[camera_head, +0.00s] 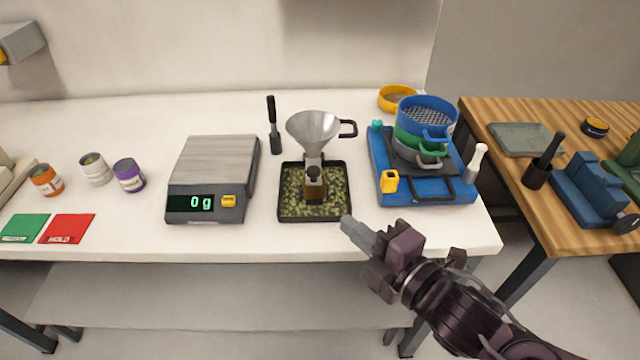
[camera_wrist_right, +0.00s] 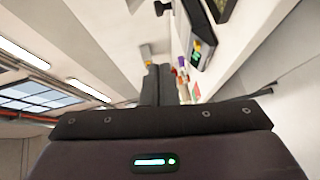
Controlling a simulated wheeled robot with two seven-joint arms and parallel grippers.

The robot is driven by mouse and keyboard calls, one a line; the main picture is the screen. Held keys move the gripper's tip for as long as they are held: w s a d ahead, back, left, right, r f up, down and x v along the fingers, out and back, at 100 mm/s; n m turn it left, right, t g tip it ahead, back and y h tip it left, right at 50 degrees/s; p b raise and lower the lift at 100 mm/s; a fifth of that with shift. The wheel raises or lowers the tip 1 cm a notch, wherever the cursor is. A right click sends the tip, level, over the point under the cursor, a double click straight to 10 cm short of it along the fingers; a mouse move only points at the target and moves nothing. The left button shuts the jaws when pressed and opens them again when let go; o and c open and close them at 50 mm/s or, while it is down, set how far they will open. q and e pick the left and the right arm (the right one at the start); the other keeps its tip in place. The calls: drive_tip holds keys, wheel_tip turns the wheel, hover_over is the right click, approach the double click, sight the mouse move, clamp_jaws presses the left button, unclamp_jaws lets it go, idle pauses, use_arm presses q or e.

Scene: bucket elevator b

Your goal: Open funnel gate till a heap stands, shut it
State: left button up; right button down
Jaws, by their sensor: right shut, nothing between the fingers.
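The metal funnel (camera_head: 313,130) stands over a black tray (camera_head: 283,212) in the middle of the table. Below its spout is a block with a brass-coloured front (camera_head: 314,187), perhaps the gate; whether it is open or shut is too small to tell. Green-brown granules cover the tray floor; I cannot tell whether they form a heap. My right gripper (camera_head: 350,226) is shut and empty, in front of the tray and to its right, near the table's front edge. In the right wrist view its closed fingers (camera_wrist_right: 151,85) point ahead. My left gripper is not in view.
A scale (camera_head: 215,155) reading 0 g stands left of the tray, with a black-handled tool (camera_head: 272,125) behind. A blue sieve shaker (camera_head: 425,190) stands right of it. Several small jars and green and red cards lie far left. A wooden table (camera_head: 560,215) is at right.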

drive_tip(key=p, duration=0.2)
approach(316, 173)
drive_tip(key=w+a, duration=0.4)
drive_tip(key=a, duration=0.1)
drive_tip(key=shift+w+a+f, duration=0.2)
drive_tip(key=shift+w+f, duration=0.05)
drive_tip(key=shift+f, duration=0.3)
drive_tip(key=shift+w, duration=1.3)
drive_tip(key=shift+s, duration=0.1)
